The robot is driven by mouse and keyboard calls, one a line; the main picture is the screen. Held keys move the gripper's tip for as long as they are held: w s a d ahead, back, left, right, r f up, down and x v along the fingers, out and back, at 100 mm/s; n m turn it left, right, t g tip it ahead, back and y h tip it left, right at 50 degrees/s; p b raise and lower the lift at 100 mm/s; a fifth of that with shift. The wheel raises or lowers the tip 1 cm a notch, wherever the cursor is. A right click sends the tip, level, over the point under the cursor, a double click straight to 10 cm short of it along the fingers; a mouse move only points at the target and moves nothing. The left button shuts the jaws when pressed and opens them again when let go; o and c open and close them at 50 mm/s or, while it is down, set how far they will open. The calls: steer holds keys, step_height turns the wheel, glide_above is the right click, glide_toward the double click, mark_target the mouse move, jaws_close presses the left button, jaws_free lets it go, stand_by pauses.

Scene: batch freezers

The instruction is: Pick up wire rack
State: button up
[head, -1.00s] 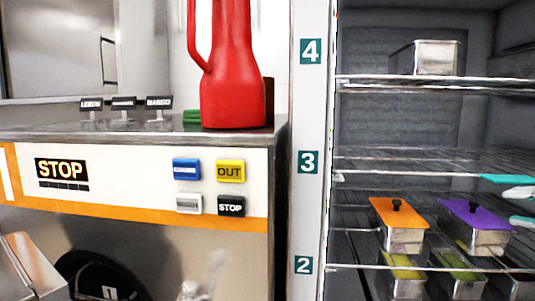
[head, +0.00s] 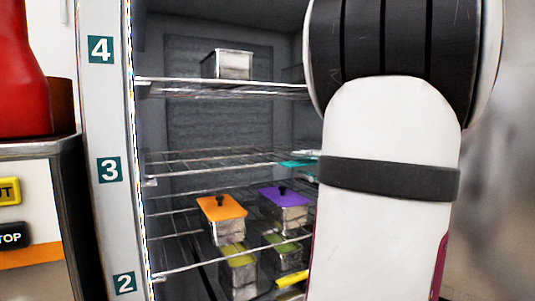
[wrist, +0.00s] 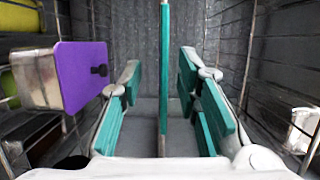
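Wire racks run across the open freezer in the head view, one at the level of label 3 (head: 210,157), with others above and below. I cannot tell which is the task's rack. My gripper (wrist: 162,78) is open in the wrist view, with teal pads on both fingers. A thin bar with a teal face (wrist: 164,60) runs between the fingers, with gaps on both sides; I cannot tell if it belongs to a rack. In the head view, a bit of teal shows at the level-3 rack's right end, and my arm hides the rest.
A tin with a purple lid (head: 283,205) and one with an orange lid (head: 222,220) stand below the level-3 rack. The purple-lidded tin is close to my left finger in the wrist view (wrist: 78,75). An open metal tin (head: 228,64) stands on the upper rack.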

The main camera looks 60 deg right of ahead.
mark_target(291, 159)
steer(key=shift+p+x, duration=0.5)
steer(key=shift+x, duration=1.85)
steer(key=shift+r, duration=0.15)
jaws_close()
